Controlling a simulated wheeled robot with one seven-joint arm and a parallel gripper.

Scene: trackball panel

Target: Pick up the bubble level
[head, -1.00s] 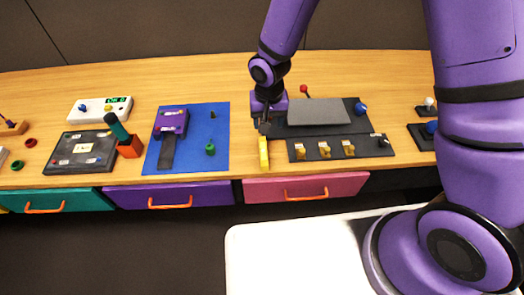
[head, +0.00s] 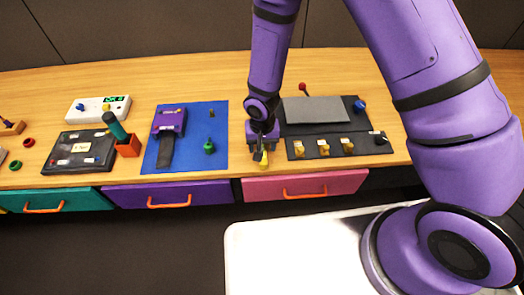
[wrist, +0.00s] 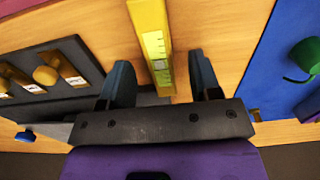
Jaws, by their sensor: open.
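The bubble level is a long yellow bar with pale marked windows. In the head view the level (head: 264,160) lies on the wooden counter near its front edge, mostly hidden under my gripper (head: 260,150). In the wrist view the level (wrist: 153,40) runs from the top edge down to between the fingers. My gripper (wrist: 160,82) is open, with one dark finger on each side of the level's lower end. I see gaps between the fingers and the level. Whether the fingertips are level with it in height I cannot tell.
A blue mat (head: 220,135) with a purple device lies to the left. A dark panel with yellow switches (head: 323,149) and a grey plate (head: 316,109) lies close on the right. A pink drawer (head: 305,186) with an orange handle is below the counter edge.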

